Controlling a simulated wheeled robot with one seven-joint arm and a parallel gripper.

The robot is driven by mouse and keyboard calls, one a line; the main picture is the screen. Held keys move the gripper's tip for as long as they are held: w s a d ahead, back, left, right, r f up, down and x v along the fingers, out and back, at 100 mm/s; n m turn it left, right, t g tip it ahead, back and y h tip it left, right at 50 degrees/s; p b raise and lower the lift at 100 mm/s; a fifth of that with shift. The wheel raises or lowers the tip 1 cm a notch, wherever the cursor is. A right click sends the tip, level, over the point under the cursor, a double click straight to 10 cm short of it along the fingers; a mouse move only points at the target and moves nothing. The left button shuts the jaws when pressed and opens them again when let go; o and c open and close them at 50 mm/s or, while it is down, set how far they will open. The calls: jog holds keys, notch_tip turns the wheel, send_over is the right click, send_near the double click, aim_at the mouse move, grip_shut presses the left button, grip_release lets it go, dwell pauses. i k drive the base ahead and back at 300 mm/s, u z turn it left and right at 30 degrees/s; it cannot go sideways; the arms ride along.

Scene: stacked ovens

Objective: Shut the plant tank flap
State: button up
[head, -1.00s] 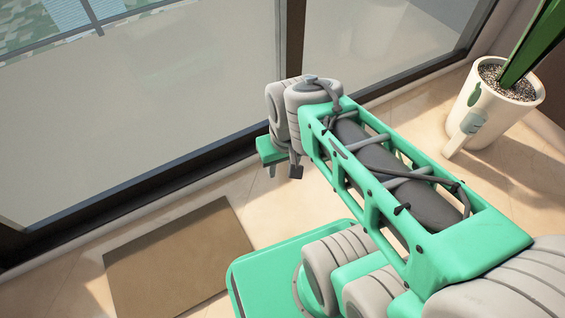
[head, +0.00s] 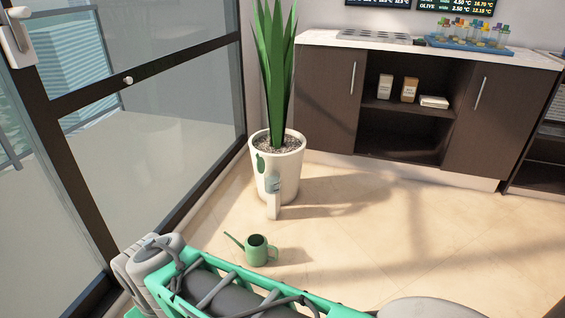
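The plant pot (head: 290,165) is white, tapered and upright on the floor, with a tall green plant (head: 273,60) in it. A dark green leaf mark is on its side. On its front low down are a blue-grey panel (head: 272,182) and a pale upright piece (head: 273,207) that stands out from the wall. One of these seems to be the tank flap; I cannot tell which, or how far open it is. My arm shows along the bottom edge, short of the pot. My gripper's fingers are out of view.
A green watering can (head: 256,250) stands on the floor between my arm and the pot. A glass door (head: 130,150) with a dark frame runs along the left. A dark cabinet (head: 320,95) stands behind. The floor right of the pot is clear.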

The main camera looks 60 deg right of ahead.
aim_at(260, 164)
jog(key=z, duration=2.55)
jog(key=k, duration=0.8)
jog(key=u, duration=0.85)
jog(key=i, duration=1)
jog(key=u, duration=0.4)
jog(key=i, duration=1)
jog(key=u, duration=1.55)
